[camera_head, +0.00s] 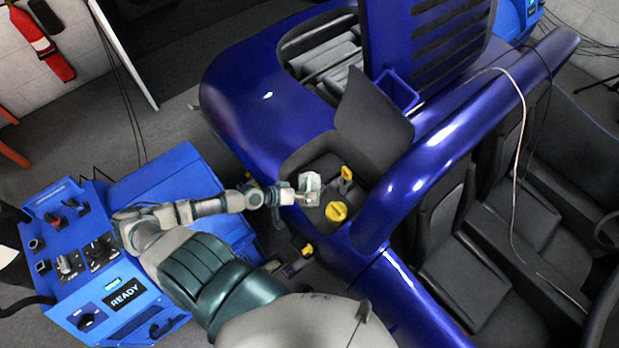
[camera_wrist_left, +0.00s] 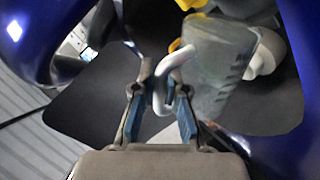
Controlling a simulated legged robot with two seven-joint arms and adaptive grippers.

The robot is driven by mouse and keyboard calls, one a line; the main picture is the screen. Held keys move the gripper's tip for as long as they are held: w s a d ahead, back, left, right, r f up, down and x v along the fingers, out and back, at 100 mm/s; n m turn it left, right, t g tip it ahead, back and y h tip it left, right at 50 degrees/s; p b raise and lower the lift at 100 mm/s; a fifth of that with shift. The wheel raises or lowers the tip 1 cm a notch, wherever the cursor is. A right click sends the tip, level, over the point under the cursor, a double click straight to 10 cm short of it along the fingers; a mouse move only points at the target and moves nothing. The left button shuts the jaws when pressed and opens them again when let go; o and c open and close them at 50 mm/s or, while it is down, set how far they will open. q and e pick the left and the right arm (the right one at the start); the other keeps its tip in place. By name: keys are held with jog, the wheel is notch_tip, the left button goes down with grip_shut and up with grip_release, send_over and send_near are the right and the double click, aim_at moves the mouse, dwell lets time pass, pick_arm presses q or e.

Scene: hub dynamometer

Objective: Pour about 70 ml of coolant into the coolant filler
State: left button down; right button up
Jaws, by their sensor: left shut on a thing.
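My left gripper (camera_head: 292,194) is shut on the handle of a small clear measuring jug (camera_head: 310,184), over the open bay of the blue car. In the left wrist view the fingers (camera_wrist_left: 160,105) close around the pale curved handle, and the jug (camera_wrist_left: 222,62) with its dark graduation marks hangs beyond them. I cannot tell the liquid level or how far the jug is tilted. A white rounded part (camera_wrist_left: 266,54), possibly the filler, sits beside the jug. A yellow cap (camera_head: 336,211) and a yellow handle (camera_head: 346,173) are close to the jug. My right gripper is out of view.
A raised dark flap (camera_head: 372,125) stands behind the bay. A blue console (camera_head: 95,265) reading READY is at the left. Blue bodywork (camera_head: 250,90) and black seats (camera_head: 460,270) surround the bay.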

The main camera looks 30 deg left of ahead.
pick_arm(q)
jog(key=shift+w+a+r+n+g, duration=0.1)
jog(key=shift+w+a+n+g, duration=0.05)
jog(key=shift+w+n+g, duration=0.15)
dwell(0.6)
jog(key=shift+w+a+r+n+g+h+b, duration=0.1)
jog(key=shift+w+a+n+g+h+b, duration=0.3)
jog(key=shift+w+g+b, duration=0.15)
dwell(2.3)
jog(key=shift+s+d+m+t+y+p, duration=0.2)
jog(key=shift+s+d+m+t+p, duration=0.05)
jog(key=shift+s+t+p, duration=0.25)
jog(key=shift+s+d+m+t+y+p, duration=0.25)
jog(key=shift+s+t+p, duration=0.1)
jog(key=shift+s, duration=0.1)
jog(key=shift+s+f+m+t, duration=0.25)
jog(key=shift+m+t, duration=0.25)
jog(key=shift+s+d+f+t+y, duration=0.15)
jog(key=shift+s+t+y, duration=0.05)
jog(key=shift+t+y, duration=0.1)
jog(key=shift+s+d+f+m+t+b, duration=0.15)
jog(key=shift+f+m+t+b, duration=0.2)
jog(key=shift+f+m, duration=0.2)
